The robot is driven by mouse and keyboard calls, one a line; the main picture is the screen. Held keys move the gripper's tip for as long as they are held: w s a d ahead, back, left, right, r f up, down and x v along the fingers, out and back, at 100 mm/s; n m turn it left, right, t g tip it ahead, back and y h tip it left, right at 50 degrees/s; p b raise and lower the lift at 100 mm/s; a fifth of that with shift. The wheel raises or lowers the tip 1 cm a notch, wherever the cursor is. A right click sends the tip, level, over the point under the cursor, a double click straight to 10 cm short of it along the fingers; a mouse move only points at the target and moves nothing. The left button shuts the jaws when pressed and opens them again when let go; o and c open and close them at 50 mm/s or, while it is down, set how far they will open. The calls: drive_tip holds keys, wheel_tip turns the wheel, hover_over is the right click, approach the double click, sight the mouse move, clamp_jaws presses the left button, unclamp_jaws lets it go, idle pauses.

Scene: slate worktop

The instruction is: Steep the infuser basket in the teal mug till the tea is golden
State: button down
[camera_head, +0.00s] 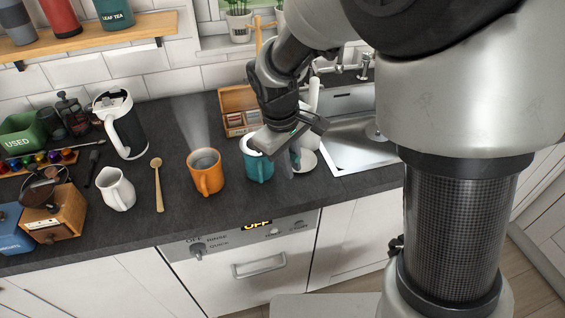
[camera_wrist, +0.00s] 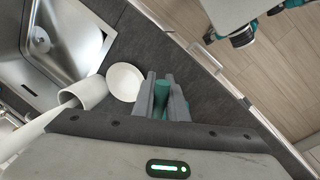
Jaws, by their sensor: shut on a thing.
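The teal mug (camera_head: 258,167) stands upright on the worktop in the head view, with its pale inside partly covered by my gripper. My gripper (camera_head: 294,160) is just right of the mug, fingers pointing down. The tea's colour cannot be seen.
A white saucer (camera_wrist: 124,82) and a white cup (camera_wrist: 85,93) are close beside my fingers, near the sink (camera_head: 348,125). An orange mug (camera_head: 205,172) stands left of the teal mug, with a wooden spoon (camera_head: 157,186) and white jug (camera_head: 115,188) further left. A wooden box (camera_head: 238,101) is behind.

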wheel_tip(320, 180, up, 11)
drive_tip(key=p, duration=0.3)
drive_tip(key=shift+f+b, duration=4.4)
drive_tip(key=shift+f, duration=1.5)
drive_tip(key=shift+r, duration=0.1)
drive_tip(key=shift+r+p, duration=3.5)
drive_tip(key=shift+r, duration=0.65)
wheel_tip(320, 180, up, 3)
drive_tip(key=p, duration=0.2)
drive_tip(key=shift+p, duration=0.35)
